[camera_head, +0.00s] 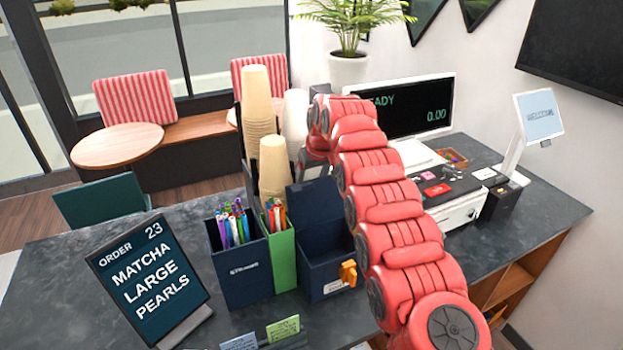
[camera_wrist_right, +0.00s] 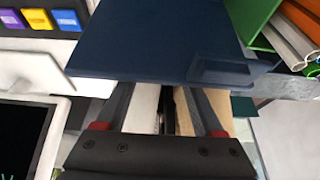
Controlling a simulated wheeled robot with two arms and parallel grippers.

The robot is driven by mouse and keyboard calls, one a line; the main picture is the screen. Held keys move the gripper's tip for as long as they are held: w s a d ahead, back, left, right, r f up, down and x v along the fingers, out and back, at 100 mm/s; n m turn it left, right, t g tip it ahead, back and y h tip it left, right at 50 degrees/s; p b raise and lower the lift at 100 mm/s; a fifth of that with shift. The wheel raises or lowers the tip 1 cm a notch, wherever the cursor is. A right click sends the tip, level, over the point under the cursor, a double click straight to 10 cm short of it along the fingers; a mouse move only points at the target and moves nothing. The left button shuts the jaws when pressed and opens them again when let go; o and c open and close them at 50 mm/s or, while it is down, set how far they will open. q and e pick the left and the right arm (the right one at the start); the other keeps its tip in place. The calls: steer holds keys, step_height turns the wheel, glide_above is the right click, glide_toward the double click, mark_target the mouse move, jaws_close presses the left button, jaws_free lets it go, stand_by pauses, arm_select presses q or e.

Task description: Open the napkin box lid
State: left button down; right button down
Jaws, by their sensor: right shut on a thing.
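The napkin box (camera_head: 325,277) is a navy box on the dark counter, with an orange piece on its front. Its navy lid (camera_head: 316,207) stands raised, nearly upright, at the back of the box, and the inside shows. My right gripper (camera_head: 314,168) is at the top of the lid, partly hidden by my red right arm. In the right wrist view the navy lid (camera_wrist_right: 150,45) spans the upper middle. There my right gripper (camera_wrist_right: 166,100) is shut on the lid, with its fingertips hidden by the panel. My left gripper is not in view.
Navy and green straw holders (camera_head: 240,270) stand left of the box. Cup stacks (camera_head: 262,120) rise behind them, close to my right gripper. An order sign (camera_head: 150,280) stands at the left. A register screen (camera_head: 405,105) is behind my right arm.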

steer(key=shift+a, duration=0.1)
steer(key=shift+c, duration=1.6)
jaws_free()
steer(key=shift+f, duration=0.1)
steer(key=o, duration=0.3)
steer(key=shift+w, duration=0.2)
steer(key=shift+s+r+b, duration=0.2)
steer(key=shift+r+b, duration=0.1)
steer(key=shift+b, duration=0.2)
steer(key=shift+b+v, duration=0.85)
steer(key=shift+b, duration=0.3)
steer(key=v, duration=0.3)
steer(key=shift+r, duration=0.25)
steer(key=p+v, duration=0.4)
steer(key=v, duration=0.7)
steer(key=shift+w+r, duration=0.1)
steer(key=shift+r, duration=0.15)
